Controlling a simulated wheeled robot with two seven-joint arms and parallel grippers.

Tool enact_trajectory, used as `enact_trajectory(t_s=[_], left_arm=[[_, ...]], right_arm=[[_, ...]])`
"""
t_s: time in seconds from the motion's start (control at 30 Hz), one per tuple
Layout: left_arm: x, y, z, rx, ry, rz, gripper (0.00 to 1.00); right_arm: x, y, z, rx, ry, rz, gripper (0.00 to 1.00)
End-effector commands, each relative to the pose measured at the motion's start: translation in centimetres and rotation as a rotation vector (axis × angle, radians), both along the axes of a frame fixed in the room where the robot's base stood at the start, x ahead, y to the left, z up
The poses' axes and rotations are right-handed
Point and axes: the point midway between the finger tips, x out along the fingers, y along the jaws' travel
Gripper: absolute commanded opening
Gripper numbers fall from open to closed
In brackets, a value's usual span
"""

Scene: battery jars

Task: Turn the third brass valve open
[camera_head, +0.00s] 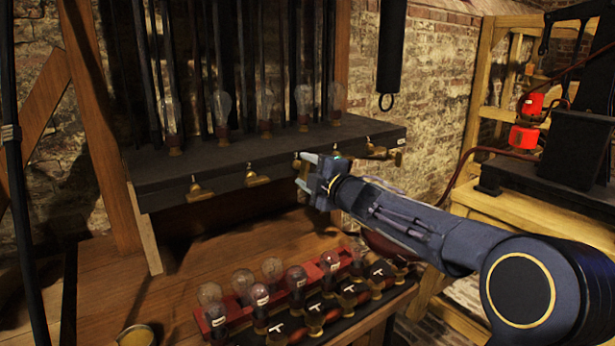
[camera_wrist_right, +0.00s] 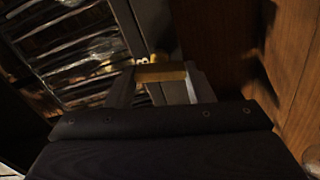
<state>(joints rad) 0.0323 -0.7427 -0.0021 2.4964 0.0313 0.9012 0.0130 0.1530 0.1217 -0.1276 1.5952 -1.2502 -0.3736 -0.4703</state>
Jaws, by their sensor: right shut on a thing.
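A row of brass valves runs along the front edge of the black shelf (camera_head: 160,178). The first valve (camera_head: 198,190) and second valve (camera_head: 257,177) show clearly at the left, and another valve (camera_head: 374,151) shows right of my gripper. My right gripper (camera_head: 306,172) is at the third place in the row, shut on the third valve. In the right wrist view the third valve's brass handle (camera_wrist_right: 160,73) lies crosswise between the two fingers. In the head view my fingers mostly hide this valve, so its turn angle is hard to tell. My left gripper is out of view.
Several clear glass bulbs (camera_head: 265,105) stand on the shelf. Below, a red rack (camera_head: 205,325) with bulbs and dark jars sits on the wooden bench (camera_head: 140,290). A black cylinder with a ring (camera_head: 391,45) hangs above right. Red parts (camera_head: 524,137) stand at far right.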

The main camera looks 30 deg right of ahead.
Motion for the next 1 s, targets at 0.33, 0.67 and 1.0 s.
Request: enact_trajectory(t_s=[0.33, 0.67, 1.0], left_arm=[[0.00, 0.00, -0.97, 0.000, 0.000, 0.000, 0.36], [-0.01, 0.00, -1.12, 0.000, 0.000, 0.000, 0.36], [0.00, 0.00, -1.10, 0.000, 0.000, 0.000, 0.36]], right_arm=[[0.00, 0.02, -0.27, -0.180, -0.012, -0.001, 0.24], [0.00, 0.02, -0.24, -0.231, -0.015, 0.001, 0.24], [0.00, 0.02, -0.25, -0.233, -0.015, 0.001, 0.49]])
